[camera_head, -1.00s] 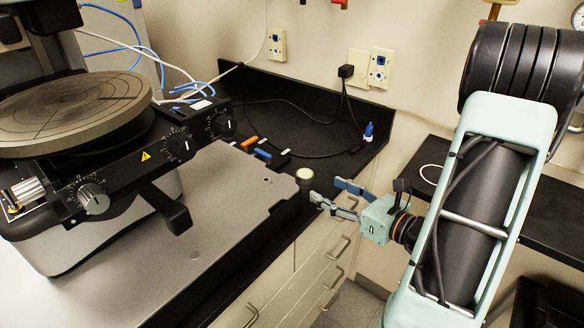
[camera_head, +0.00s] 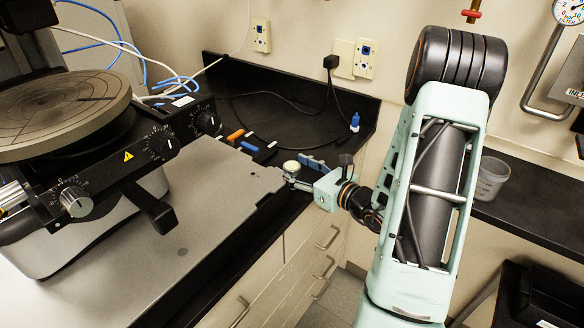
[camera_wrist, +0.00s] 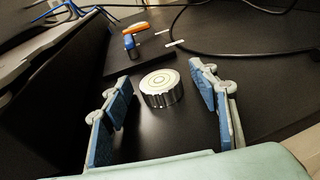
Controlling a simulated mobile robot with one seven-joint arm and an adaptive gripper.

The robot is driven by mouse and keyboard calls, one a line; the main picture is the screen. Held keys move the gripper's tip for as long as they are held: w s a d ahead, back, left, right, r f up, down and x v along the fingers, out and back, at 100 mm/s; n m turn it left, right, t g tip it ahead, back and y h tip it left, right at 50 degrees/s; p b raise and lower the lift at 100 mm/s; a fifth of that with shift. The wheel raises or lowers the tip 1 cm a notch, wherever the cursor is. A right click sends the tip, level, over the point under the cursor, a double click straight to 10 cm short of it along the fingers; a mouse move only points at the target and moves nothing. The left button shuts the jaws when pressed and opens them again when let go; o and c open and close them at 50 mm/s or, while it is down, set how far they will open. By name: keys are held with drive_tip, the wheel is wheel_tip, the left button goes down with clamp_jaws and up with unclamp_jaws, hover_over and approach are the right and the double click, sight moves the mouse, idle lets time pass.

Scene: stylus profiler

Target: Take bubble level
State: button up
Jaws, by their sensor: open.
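The bubble level is a small round silver cylinder with a knurled side and a pale ringed top. In the head view the bubble level (camera_head: 291,168) stands on the black counter, just off the right edge of the grey instrument base. In the wrist view the bubble level (camera_wrist: 161,88) stands upright on the black surface, ahead of and between the fingers. My gripper (camera_head: 303,172) reaches it from the right in the head view. My gripper (camera_wrist: 160,101) is open, with a blue-padded finger on each side and visible gaps to the level.
Orange-handled and blue-handled tools (camera_head: 243,140) lie behind the level. A black cable (camera_head: 290,140) with a blue plug runs across the back of the counter. The instrument base (camera_head: 195,200) is left of the level. Drawers (camera_head: 310,255) are below the counter edge.

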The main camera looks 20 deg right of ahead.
drive_tip(key=shift+w+a+f, duration=0.1)
drive_tip(key=shift+w+a, duration=0.15)
drive_tip(key=shift+w, duration=0.25)
drive_tip(key=c, duration=1.3)
